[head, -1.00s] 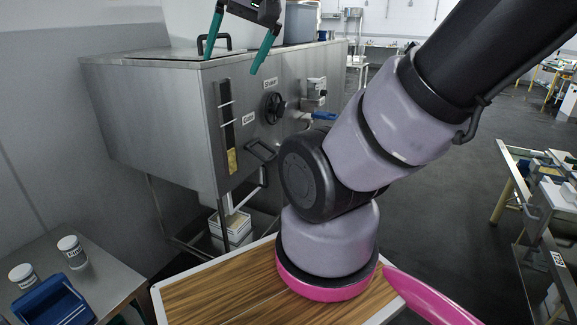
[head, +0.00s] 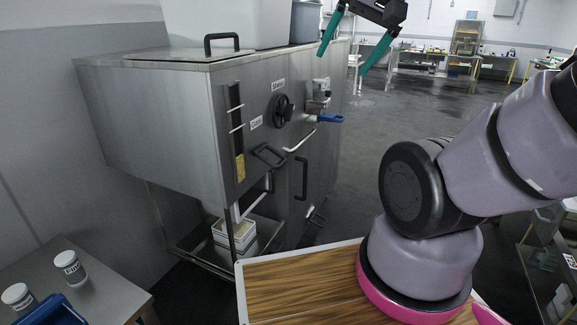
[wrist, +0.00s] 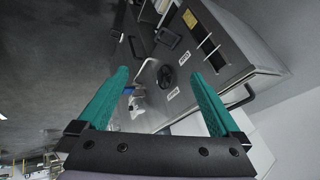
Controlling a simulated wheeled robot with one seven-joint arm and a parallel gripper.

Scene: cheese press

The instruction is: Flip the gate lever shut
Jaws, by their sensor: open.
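The steel press machine (head: 160,115) stands at left and centre in the head view. On its front are a black handwheel (head: 280,110), a blue-handled lever (head: 330,118) sticking out to the right, and a black bracket-shaped handle (head: 268,155). I cannot tell for certain which is the gate lever; the small labels are hard to read. My gripper (head: 342,64) is open and empty, up at the top, above the blue-handled lever in the picture. In the wrist view its teal fingers (wrist: 155,72) are apart, with the handwheel (wrist: 166,77) between and beyond them.
A wood-topped surface (head: 300,285) with a pale rim lies below my arm. A side table (head: 105,270) at lower left holds two white jars (head: 70,267) and a blue bin (head: 60,312). Open floor (head: 385,150) lies right of the machine.

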